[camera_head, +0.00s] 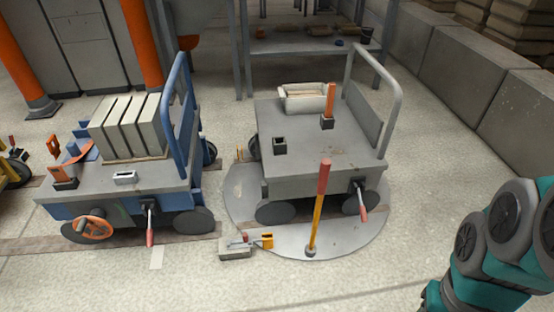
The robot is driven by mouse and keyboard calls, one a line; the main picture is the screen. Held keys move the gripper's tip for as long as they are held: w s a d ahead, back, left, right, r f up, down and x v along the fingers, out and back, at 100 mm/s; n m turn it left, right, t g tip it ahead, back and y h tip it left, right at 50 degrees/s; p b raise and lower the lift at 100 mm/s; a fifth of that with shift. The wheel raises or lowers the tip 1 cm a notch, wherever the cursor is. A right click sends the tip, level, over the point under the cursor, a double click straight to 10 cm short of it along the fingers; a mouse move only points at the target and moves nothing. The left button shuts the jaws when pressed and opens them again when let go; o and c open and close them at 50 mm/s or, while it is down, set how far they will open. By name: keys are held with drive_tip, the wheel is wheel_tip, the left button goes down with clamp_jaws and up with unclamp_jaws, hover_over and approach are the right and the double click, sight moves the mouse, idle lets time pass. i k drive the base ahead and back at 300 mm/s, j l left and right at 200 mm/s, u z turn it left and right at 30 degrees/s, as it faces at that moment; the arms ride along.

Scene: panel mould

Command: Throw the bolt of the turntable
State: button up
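The turntable (345,244) is a pale grey round plate set in the floor, with a grey cart standing on it. At its front left edge is what looks like the bolt (246,240), a small piece with a red end. It lies on a grey block (236,252) beside the plate. Whether the bolt reaches into the bracket is too small to tell. My teal and dark grey arm shows at the lower right, well away from the bolt; my gripper is out of view.
A yellow lever (318,208) with a red grip stands upright on the turntable's front. The grey cart (276,182) covers much of the plate. A blue cart (178,192) with grey slabs stands at left. Floor in front is clear; a block wall (460,75) runs at right.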

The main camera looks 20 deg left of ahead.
sight(245, 239)
drive_tip(key=u, duration=1.45)
